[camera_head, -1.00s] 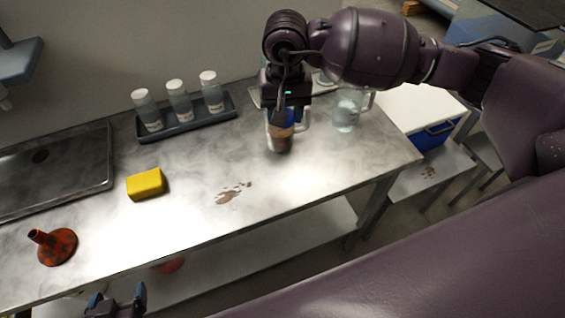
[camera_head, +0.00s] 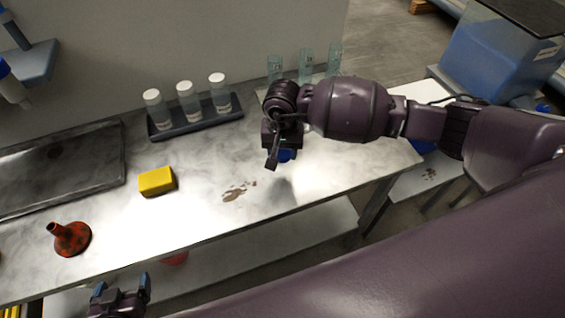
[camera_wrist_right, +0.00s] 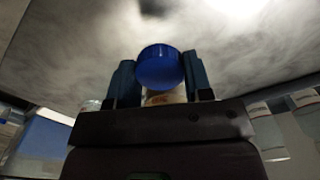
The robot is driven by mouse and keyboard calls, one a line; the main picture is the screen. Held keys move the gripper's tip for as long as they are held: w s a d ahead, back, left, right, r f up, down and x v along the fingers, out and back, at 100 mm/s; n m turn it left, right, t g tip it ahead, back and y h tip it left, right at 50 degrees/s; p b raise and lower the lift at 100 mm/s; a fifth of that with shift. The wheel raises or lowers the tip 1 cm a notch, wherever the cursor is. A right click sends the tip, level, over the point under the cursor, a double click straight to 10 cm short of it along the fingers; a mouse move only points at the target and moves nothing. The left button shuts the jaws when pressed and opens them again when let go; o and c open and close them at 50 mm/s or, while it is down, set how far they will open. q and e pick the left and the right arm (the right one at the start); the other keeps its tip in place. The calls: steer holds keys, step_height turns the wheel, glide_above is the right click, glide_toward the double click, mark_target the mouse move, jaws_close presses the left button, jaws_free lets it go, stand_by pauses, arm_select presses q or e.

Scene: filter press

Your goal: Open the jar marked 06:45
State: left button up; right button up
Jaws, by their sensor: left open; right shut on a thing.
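My right gripper (camera_head: 285,150) is over the right part of the metal table. It is shut on a jar with a blue lid (camera_wrist_right: 158,67). In the right wrist view, the lid sits between the two fingers, and a pale strip of the jar (camera_wrist_right: 160,98) with orange marks shows below it; the marks are too small to read. In the head view, only a bit of blue (camera_head: 287,155) shows under the wrist, and the arm hides the rest. My left gripper (camera_head: 121,288) is open and empty, low at the front left, off the table's front edge.
A dark tray (camera_head: 196,128) holds three white-capped vials at the table's back. A yellow sponge (camera_head: 157,181), a red funnel (camera_head: 70,239) and a brown stain (camera_head: 236,192) are on the tabletop. Glass cylinders (camera_head: 305,66) stand behind my right wrist. The front middle is clear.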

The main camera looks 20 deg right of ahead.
mark_target(282, 170)
steer(key=shift+f, duration=3.1)
steer(key=shift+f, duration=0.2)
steer(key=o, duration=1)
steer(key=shift+r, duration=0.1)
step_height(282, 170, up, 12)
steer(key=shift+r+b, duration=0.1)
steer(key=shift+b, duration=0.4)
